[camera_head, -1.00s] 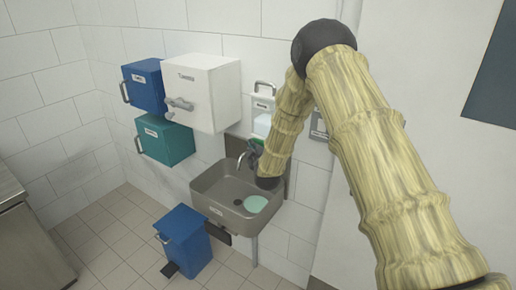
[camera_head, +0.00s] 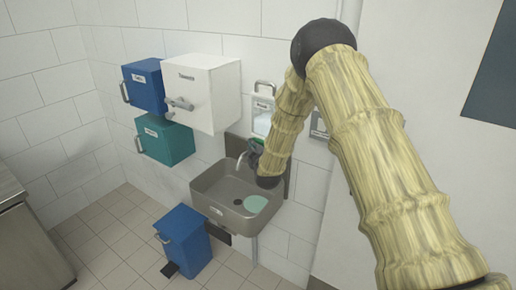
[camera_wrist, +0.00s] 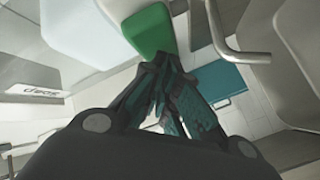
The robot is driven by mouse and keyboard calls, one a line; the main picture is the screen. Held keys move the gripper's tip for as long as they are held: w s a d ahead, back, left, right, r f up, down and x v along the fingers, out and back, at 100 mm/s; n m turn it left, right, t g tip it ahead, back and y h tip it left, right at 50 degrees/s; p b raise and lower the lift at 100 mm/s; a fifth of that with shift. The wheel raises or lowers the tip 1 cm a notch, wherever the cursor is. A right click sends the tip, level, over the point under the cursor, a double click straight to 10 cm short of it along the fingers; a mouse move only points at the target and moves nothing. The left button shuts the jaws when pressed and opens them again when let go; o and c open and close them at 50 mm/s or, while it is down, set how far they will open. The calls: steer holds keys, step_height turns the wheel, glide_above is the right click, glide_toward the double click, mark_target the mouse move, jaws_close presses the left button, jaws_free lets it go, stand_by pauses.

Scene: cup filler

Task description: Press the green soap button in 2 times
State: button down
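The soap dispenser (camera_head: 262,121) hangs on the wall above the sink, partly hidden by my arm. Its green button (camera_wrist: 149,27) shows at the top of the wrist view, and a small bit of green shows beside my gripper in the head view. My gripper (camera_wrist: 163,68) has its dark fingers drawn together and holds nothing that I can see. The fingertips are at the lower edge of the green button, touching it or very close; I cannot tell which. In the head view my gripper (camera_head: 254,154) is small and partly hidden just below the dispenser.
A grey sink (camera_head: 211,199) with a tap (camera_head: 241,161) and a pale green round item (camera_head: 256,204) lies below. A white cabinet (camera_head: 213,92), a blue cabinet (camera_head: 146,85) and a teal cabinet (camera_head: 165,141) hang left. A blue bin (camera_head: 184,241) stands on the floor.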

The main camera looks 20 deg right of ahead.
steer(key=shift+w+d+r, duration=0.2)
steer(key=shift+d+r, duration=0.05)
steer(key=shift+d, duration=0.45)
steer(key=shift+s+a+f+b, duration=0.1)
steer(key=shift+f+b, duration=0.25)
steer(key=shift+b, duration=0.1)
steer(key=shift+s+f, duration=0.1)
steer(key=s+a, duration=0.3)
steer(key=a, duration=0.2)
steer(key=shift+s, duration=0.15)
steer(key=shift+f, duration=0.1)
stand_by(1.8)
